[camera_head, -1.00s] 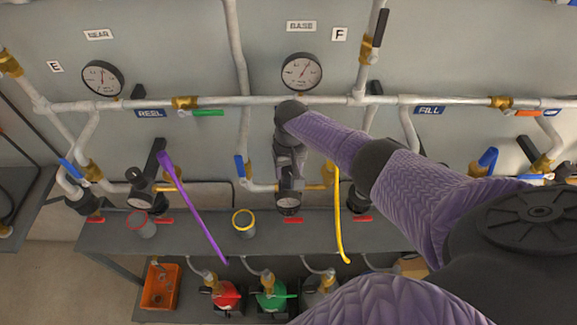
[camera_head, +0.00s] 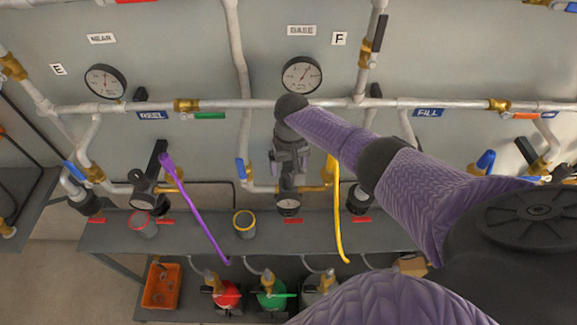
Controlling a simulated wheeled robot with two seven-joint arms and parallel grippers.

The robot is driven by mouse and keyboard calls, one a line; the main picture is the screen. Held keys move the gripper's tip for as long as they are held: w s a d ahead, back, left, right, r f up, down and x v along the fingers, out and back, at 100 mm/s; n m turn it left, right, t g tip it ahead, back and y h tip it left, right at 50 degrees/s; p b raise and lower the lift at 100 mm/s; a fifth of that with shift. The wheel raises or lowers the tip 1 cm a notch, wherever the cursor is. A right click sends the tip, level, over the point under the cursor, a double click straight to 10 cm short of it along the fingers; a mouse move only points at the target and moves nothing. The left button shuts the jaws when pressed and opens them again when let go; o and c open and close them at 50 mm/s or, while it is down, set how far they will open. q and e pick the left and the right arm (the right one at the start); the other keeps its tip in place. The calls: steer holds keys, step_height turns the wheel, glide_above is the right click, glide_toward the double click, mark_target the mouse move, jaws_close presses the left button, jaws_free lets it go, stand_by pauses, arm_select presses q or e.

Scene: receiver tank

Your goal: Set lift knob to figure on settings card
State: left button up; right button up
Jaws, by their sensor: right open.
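My right arm (camera_head: 335,140) reaches in from the right, and its right gripper (camera_head: 289,188) points down at the regulator with a small dial (camera_head: 289,205) below the BASE gauge (camera_head: 302,75). The gripper is open. Its fingertips are at the top of this regulator, and whether they touch it I cannot tell. The wrist and gripper cover most of the regulator's upper part, so a knob there is hidden. I cannot make out which knob is the lift knob. No settings card with a readable figure shows. My left gripper is not in view.
A similar regulator (camera_head: 142,190) stands at left below the NEAR gauge (camera_head: 106,82). Purple (camera_head: 195,210) and yellow (camera_head: 338,215) hoses hang over the grey bench (camera_head: 195,238). A yellow-rimmed cup (camera_head: 244,223) and a red-rimmed cup (camera_head: 142,224) stand on it. An orange bin (camera_head: 161,285) sits below.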

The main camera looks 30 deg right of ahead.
mark_target(290, 171)
step_height(290, 171, up, 7)
steer(key=shift+d+f+p, duration=0.15)
steer(key=shift+p, duration=0.8)
steer(key=shift+r, duration=0.35)
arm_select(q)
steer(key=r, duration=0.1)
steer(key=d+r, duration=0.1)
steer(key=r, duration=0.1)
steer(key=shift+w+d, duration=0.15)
